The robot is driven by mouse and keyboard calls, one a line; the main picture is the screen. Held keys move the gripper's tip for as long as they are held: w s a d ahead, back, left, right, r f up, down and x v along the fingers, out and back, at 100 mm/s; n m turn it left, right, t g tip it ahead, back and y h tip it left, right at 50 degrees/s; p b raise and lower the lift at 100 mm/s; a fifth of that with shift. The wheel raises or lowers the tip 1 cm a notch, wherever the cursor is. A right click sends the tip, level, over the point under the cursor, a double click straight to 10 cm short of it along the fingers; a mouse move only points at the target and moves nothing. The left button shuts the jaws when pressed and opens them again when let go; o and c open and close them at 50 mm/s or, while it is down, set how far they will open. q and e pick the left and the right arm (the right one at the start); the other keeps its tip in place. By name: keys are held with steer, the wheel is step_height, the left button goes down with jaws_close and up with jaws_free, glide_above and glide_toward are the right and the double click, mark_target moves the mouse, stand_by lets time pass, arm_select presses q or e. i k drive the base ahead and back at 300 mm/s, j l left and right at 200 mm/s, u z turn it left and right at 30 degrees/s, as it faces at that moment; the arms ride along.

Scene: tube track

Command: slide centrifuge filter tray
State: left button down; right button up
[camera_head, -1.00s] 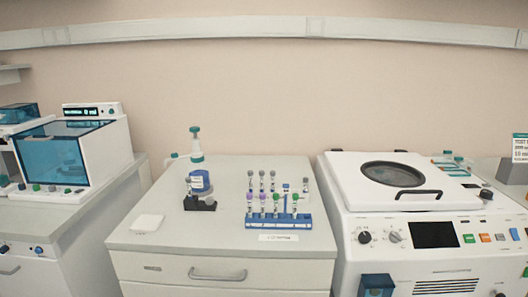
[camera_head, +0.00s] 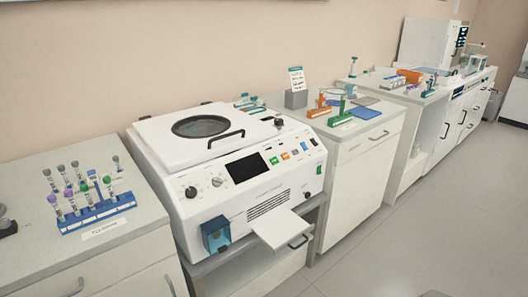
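The centrifuge (camera_head: 230,170) is a white box machine with a closed lid, a round dark window and a black lid handle. Its front has knobs, a dark screen and coloured buttons. A flat white tray (camera_head: 282,229) sticks out from the lower front, below the vent slots (camera_head: 268,203). A dark handle (camera_head: 300,241) shows at the tray's outer end; I cannot tell whether it belongs to the tray or the cabinet below. A blue translucent box (camera_head: 215,234) sits at the front's lower left. Neither of my grippers is in view.
A blue tube rack (camera_head: 98,214) with several capped tubes stands on the left counter. A sign on a grey stand (camera_head: 296,97) and orange and green racks (camera_head: 340,119) stand on the right counter. The grey floor (camera_head: 400,225) in front on the right is clear.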

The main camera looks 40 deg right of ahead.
mark_target(284, 229)
steer(key=z, duration=1.6)
